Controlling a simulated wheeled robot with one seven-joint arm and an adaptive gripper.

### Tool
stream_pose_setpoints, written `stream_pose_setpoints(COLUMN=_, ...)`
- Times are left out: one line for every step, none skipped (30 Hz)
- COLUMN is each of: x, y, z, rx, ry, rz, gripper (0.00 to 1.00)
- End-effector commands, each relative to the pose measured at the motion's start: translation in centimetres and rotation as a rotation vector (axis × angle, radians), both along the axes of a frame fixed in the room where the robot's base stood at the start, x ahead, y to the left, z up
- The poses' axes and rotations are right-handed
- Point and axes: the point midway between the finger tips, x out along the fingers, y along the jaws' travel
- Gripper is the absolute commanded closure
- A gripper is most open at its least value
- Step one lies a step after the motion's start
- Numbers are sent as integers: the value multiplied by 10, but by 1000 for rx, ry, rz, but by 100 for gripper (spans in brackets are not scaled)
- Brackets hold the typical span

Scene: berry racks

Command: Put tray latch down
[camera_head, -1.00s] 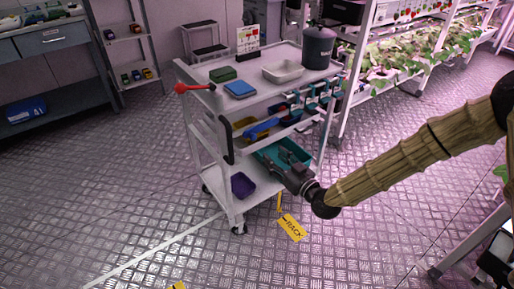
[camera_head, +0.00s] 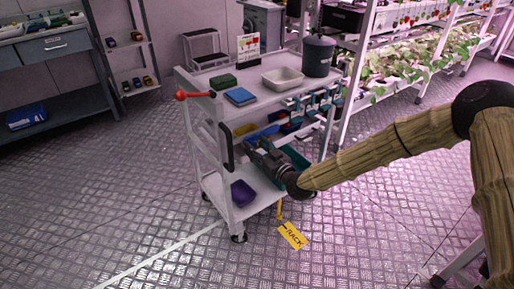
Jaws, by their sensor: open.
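A white trolley (camera_head: 207,185) stands in the middle of the view. A lever with a red knob (camera_head: 181,96) sticks out level to the left from its upper left corner; I cannot tell for sure whether this is the tray latch. A black upright handle (camera_head: 226,147) is on the trolley's near left end. My gripper (camera_head: 252,150) is open and empty at the trolley's near side, around middle-shelf height, just right of the black handle. It points up and left, below and right of the red knob. It partly hides the middle and lower shelves.
The trolley top holds a green box (camera_head: 222,82), a blue box (camera_head: 240,96), a white tray (camera_head: 283,79) and a dark canister (camera_head: 318,56). A purple bin (camera_head: 243,193) sits on the bottom shelf. The floor at left is clear.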

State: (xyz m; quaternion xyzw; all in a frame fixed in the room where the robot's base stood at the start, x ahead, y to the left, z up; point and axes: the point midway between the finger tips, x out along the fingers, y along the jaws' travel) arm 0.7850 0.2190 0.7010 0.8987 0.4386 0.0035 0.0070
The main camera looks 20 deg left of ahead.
Motion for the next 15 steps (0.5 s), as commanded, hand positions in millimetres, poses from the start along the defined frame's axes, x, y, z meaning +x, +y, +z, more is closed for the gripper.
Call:
stream_pose_setpoints(x=1, y=1, z=0, rx=0, ry=0, rz=0, gripper=55)
stream_pose_setpoints(x=1, y=1, z=0, rx=0, ry=0, rz=0, gripper=55)
stream_pose_setpoints(x=1, y=1, z=0, rx=0, ry=0, rz=0, gripper=55)
stream_pose_setpoints(x=1, y=1, z=0, rx=0, ry=0, rz=0, gripper=55)
stream_pose_setpoints(x=1, y=1, z=0, rx=0, ry=0, rz=0, gripper=55)
stream_pose_setpoints(x=1, y=1, z=0, rx=0, ry=0, rz=0, gripper=55)
stream_pose_setpoints(x=1, y=1, z=0, rx=0, ry=0, rz=0, gripper=55)
stream_pose_setpoints(x=1, y=1, z=0, rx=0, ry=0, rz=0, gripper=55)
stream_pose_setpoints(x=1, y=1, z=0, rx=0, ry=0, rz=0, gripper=62)
stream_pose_setpoints(x=1, y=1, z=0, rx=0, ry=0, rz=0, gripper=68)
stream_pose_setpoints(x=1, y=1, z=0, rx=0, ry=0, rz=0, gripper=73)
stream_pose_setpoints(x=1, y=1, z=0, rx=0, ry=0, rz=0, gripper=81)
stream_pose_setpoints(x=1, y=1, z=0, rx=0, ry=0, rz=0, gripper=86)
stream_pose_setpoints(x=1, y=1, z=0, rx=0, ry=0, rz=0, gripper=92)
stream_pose_setpoints(x=1, y=1, z=0, rx=0, ry=0, rz=0, gripper=99)
